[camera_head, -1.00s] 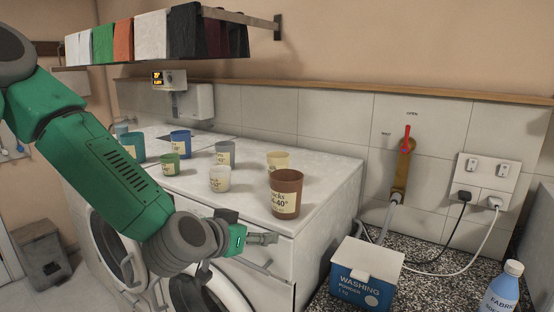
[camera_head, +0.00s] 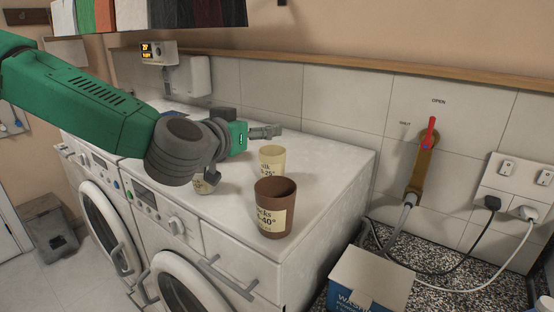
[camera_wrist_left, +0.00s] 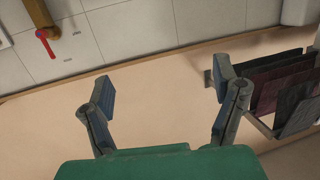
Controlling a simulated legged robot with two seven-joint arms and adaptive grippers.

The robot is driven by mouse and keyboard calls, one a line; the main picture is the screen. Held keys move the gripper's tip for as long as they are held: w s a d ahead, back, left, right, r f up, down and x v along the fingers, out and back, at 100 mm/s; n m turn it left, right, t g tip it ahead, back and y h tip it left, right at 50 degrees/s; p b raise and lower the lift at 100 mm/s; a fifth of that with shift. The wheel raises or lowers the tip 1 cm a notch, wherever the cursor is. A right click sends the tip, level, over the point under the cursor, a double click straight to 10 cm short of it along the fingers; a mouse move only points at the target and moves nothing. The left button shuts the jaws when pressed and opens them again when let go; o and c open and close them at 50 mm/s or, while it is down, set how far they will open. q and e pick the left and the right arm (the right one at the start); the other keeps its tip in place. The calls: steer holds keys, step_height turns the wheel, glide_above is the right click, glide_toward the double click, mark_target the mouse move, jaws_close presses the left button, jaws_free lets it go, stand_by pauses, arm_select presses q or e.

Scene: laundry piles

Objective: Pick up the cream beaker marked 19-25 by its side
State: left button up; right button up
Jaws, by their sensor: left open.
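The cream beaker (camera_head: 271,162) stands upright on the white machine top, behind and beside the brown beaker. Its label shows only in part, ending in "25°". My left gripper (camera_head: 277,131) is open and empty, just above and behind the cream beaker in the head view. In the left wrist view the two fingers (camera_wrist_left: 165,98) are spread wide with only wall and shelf beyond them; no beaker shows there. My right gripper is in neither current view.
A brown beaker (camera_head: 274,208) stands in front of the cream one. A pale beaker (camera_head: 203,186) is mostly hidden under my left wrist. The white machine top (camera_head: 325,172) is clear to the right. A washing powder box (camera_head: 371,279) stands lower right. Folded cloths hang under the shelf above.

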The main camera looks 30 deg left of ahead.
mark_target(264, 156)
arm_select(q)
steer(key=f, duration=0.2)
steer(key=d+f, duration=0.1)
steer(key=f, duration=0.2)
steer(key=f+b, duration=0.1)
steer(key=f, duration=0.1)
steer(key=shift+s+d+f, duration=0.25)
steer(key=shift+d+f, duration=0.1)
steer(key=w, duration=0.1)
steer(key=w+a, duration=0.2)
steer(key=shift+w+f+p, duration=0.3)
steer(key=shift+p, duration=0.05)
steer(key=w, duration=0.3)
steer(key=shift+w+d+f, duration=0.1)
steer(key=shift+w+d, duration=0.1)
steer(key=shift+d, duration=0.15)
steer(key=shift+w+d+p, duration=0.25)
steer(key=shift+w+p, duration=0.05)
steer(key=shift+w, duration=0.15)
steer(key=shift+s+a, duration=0.15)
steer(key=shift+a, duration=0.1)
steer(key=c, duration=0.8)
steer(key=shift+a, duration=0.2)
steer(key=c, duration=0.5)
steer(key=shift+o, duration=0.2)
steer(key=shift+a+f, duration=0.1)
steer(key=shift+f, duration=0.05)
